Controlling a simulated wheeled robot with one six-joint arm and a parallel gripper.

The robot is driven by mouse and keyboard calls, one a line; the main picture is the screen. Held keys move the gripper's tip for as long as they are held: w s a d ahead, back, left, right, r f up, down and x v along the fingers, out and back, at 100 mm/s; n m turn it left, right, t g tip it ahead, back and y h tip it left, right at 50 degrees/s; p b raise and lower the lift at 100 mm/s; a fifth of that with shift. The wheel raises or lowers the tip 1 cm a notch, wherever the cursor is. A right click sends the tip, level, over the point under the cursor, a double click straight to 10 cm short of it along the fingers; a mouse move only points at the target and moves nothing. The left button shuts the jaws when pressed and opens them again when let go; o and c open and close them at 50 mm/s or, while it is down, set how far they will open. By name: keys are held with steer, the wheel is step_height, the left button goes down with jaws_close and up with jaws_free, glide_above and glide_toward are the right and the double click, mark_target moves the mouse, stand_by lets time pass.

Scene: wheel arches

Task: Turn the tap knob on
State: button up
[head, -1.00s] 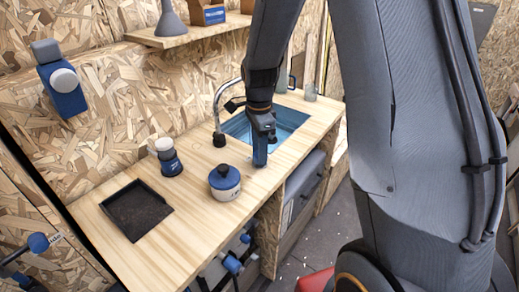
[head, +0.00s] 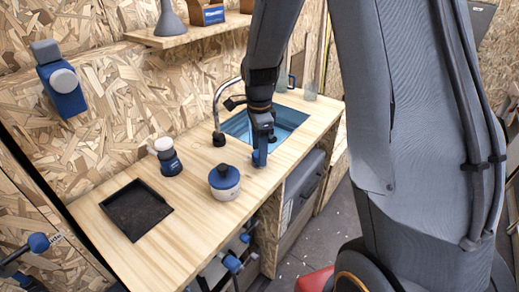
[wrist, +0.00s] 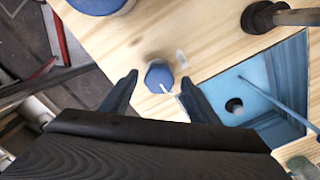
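The tap knob (wrist: 159,76) is a small blue, faceted knob with a white pointer line, on the wooden counter beside the sink. In the head view the knob (head: 259,159) shows just below my gripper (head: 262,143). In the wrist view my gripper (wrist: 158,82) is open, with one dark finger on each side of the knob and visible gaps between. A pale mark lies on the counter beside the knob. No water is visible.
The blue sink basin (head: 240,126) lies beside the knob, with its drain (wrist: 234,105) visible. A white and blue lidded pot (head: 224,183) stands near the knob. A blue and white jar (head: 168,160) and a black tray (head: 136,208) are further left.

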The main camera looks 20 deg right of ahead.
steer(key=shift+r+b, duration=1)
steer(key=shift+r, duration=2.9)
steer(key=s+f+n, duration=0.2)
steer(key=s+n, duration=0.6)
steer(key=n, duration=0.1)
steer(key=s+f+n+t, duration=0.1)
steer(key=s+f+n, duration=0.1)
steer(key=s+n, duration=0.6)
steer(key=shift+s+a+f+n+b, duration=0.25)
steer(key=shift+s+n+b, duration=0.15)
steer(key=shift+n, duration=0.4)
